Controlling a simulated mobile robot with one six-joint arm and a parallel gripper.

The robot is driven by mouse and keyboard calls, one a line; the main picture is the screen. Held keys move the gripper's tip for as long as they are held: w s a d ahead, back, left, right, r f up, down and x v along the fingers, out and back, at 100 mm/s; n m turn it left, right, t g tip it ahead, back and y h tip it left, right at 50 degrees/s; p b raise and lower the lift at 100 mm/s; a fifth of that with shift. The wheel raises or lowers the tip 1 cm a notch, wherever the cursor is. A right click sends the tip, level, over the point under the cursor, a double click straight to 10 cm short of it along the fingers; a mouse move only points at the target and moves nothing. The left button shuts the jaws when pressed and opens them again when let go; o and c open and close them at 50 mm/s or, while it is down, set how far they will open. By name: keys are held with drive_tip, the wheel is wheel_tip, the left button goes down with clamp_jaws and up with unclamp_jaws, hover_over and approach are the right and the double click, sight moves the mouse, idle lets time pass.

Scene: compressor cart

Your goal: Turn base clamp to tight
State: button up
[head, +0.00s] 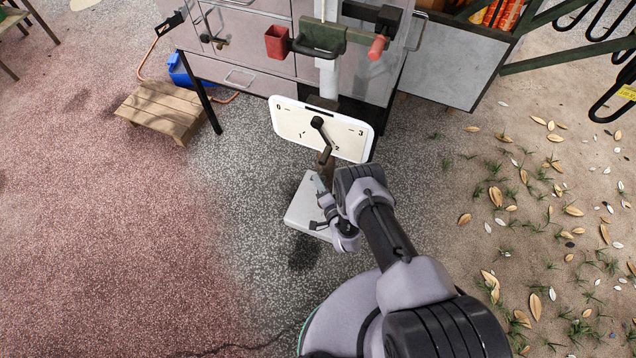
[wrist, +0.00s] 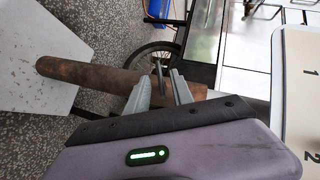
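A white dial plate (head: 290,120) marked 0 to 3 stands upright on the stand in the head view. A dark lever (head: 323,138) hangs down from its pivot, between the marks 1 and 2, with a brown end (head: 325,162). I see no label saying tight, and cannot tell for sure which part is the base clamp. In the wrist view a brown cylindrical bar (wrist: 85,75) runs across behind the fingers. My gripper (head: 319,184) is just below the lever's end. Its fingers (wrist: 160,88) are apart with a gap; contact with the bar is unclear.
A pale base plate (head: 301,207) lies on the ground under the gripper. Grey drawers (head: 240,73) stand behind, with a red cup (head: 277,42) and a red-tipped handle (head: 377,47) above the dial. A wooden stool (head: 165,108) is at left. Open ground lies at left.

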sight(320, 174)
drive_tip(key=shift+b+x, duration=0.5)
drive_tip(key=shift+x, duration=0.9)
drive_tip(key=shift+c, duration=0.2)
clamp_jaws()
drive_tip(key=shift+d+m+t+y, duration=0.1)
drive_tip(key=shift+m+t+y, duration=0.3)
drive_tip(key=shift+m+y, duration=0.1)
drive_tip(key=shift+r+y, duration=0.1)
drive_tip(key=shift+y, duration=0.2)
drive_tip(key=shift+o, duration=0.2)
unclamp_jaws()
